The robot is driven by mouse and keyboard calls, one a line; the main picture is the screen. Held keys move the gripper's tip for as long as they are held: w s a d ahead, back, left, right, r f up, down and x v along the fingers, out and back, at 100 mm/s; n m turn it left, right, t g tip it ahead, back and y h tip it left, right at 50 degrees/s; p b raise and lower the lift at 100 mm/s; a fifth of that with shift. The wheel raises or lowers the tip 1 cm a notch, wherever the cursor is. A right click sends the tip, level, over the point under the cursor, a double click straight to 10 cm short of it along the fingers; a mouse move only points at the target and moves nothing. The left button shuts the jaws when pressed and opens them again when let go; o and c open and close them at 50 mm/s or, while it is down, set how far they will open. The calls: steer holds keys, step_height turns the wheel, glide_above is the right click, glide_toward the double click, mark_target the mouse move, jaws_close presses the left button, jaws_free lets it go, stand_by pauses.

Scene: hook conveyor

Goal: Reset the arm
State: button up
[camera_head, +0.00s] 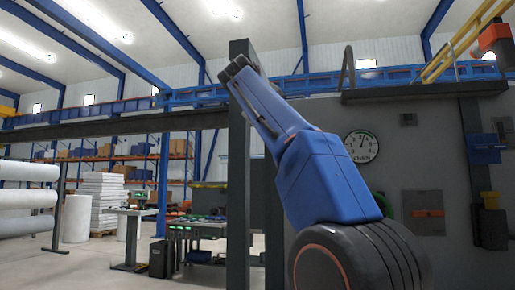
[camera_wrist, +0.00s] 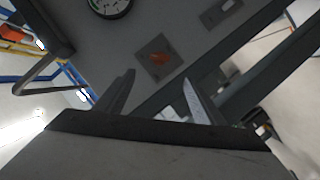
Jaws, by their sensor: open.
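My gripper (camera_wrist: 158,76) shows in the wrist view with its two fingers spread apart and nothing between them. Beyond the fingertips is a grey wall with a small square panel with an orange part (camera_wrist: 158,60). In the head view my blue arm rises from the lower right and leans up to the left. Its far end stands in front of the top of a dark grey post (camera_head: 239,150). The fingers cannot be made out in that view.
A blue overhead rail (camera_head: 195,97) runs across above. Workbenches (camera_head: 195,230), white rolls (camera_head: 28,198) and racks (camera_head: 150,150) stand at the left, with open floor between.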

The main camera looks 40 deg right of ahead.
steer(key=s+a+f+n+y, duration=0.1)
steer(key=a+f+y, duration=0.25)
steer(key=f, duration=0.75)
steer(key=s+a+f+n+t+y, duration=0.15)
steer(key=a+f, duration=0.35)
steer(key=f, duration=0.6)
steer(key=s+a+f+n+y, duration=0.25)
steer(key=a+f, duration=0.25)
steer(key=f, duration=0.6)
steer(key=s+a+f+g+y, duration=0.1)
steer(key=s+a+f, duration=0.3)
steer(key=f, duration=0.8)
steer(key=s+a+f+y, duration=0.3)
steer(key=s+f, duration=0.5)
steer(key=f, duration=0.5)
steer(key=s+a+f+m+g+y, duration=0.1)
steer(key=s+a+f, duration=0.4)
steer(key=f, duration=0.8)
steer(key=shift+s+a+g+y, duration=0.35)
steer(key=shift+s+y, duration=0.2)
steer(key=shift+s, duration=0.15)
